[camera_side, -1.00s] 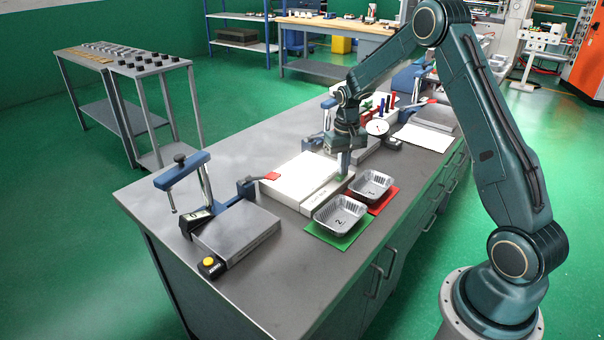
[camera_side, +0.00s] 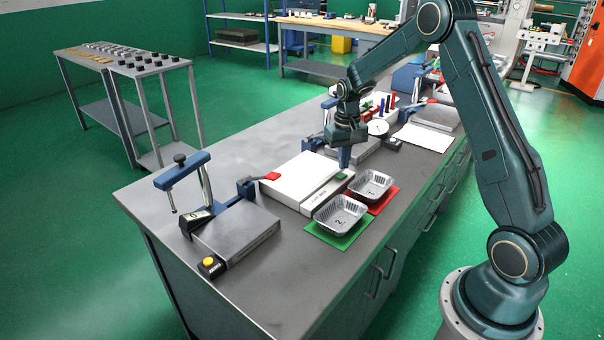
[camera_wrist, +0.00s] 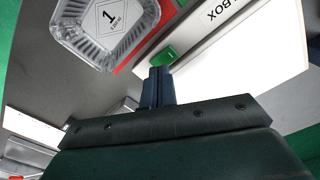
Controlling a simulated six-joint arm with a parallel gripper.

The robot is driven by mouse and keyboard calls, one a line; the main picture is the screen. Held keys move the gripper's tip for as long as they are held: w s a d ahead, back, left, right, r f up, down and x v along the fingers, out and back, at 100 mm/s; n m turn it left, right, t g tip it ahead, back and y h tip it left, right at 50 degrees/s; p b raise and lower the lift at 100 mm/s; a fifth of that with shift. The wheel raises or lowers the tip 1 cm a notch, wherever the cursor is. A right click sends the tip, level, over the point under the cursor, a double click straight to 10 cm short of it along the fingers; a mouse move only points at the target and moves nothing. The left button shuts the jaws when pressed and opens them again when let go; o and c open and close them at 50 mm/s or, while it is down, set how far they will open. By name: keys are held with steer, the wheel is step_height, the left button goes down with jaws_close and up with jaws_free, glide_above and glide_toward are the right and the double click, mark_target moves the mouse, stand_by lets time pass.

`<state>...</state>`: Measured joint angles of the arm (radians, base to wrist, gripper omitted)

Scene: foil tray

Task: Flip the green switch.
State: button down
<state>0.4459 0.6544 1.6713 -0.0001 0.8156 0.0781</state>
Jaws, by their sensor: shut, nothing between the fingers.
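The green switch (camera_side: 343,176) sits on the front strip of the white box (camera_side: 302,180), near its right end. In the wrist view the green switch (camera_wrist: 163,57) shows just beyond my fingertips, partly hidden by them. I cannot tell which way it is tipped. My gripper (camera_side: 344,165) is shut and empty, pointing down just above the switch, seemingly apart from it. In the wrist view the fingers of my gripper (camera_wrist: 157,74) are together.
Foil tray 1 (camera_side: 371,186) stands on a red mat (camera_side: 388,200), close to the switch. Foil tray 2 (camera_side: 339,216) stands on a green mat (camera_side: 325,238). A clamp press (camera_side: 236,232) is at the left.

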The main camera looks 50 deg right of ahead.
mark_target(342, 175)
steer(key=shift+r, duration=2.45)
steer(key=s+a+r+n+t, duration=0.3)
steer(key=s+a+r, duration=0.7)
steer(key=a+r, duration=0.4)
steer(key=s+a+n+t, duration=0.1)
steer(key=s+a, duration=0.2)
steer(key=s, duration=0.5)
steer(key=s+a+r+n+t, duration=0.1)
steer(key=s+a, duration=0.3)
steer(key=s, duration=0.4)
steer(key=shift+s+a+r+n+t, duration=0.15)
steer(key=shift+s+r+n+t, duration=0.15)
steer(key=shift+s+n, duration=0.15)
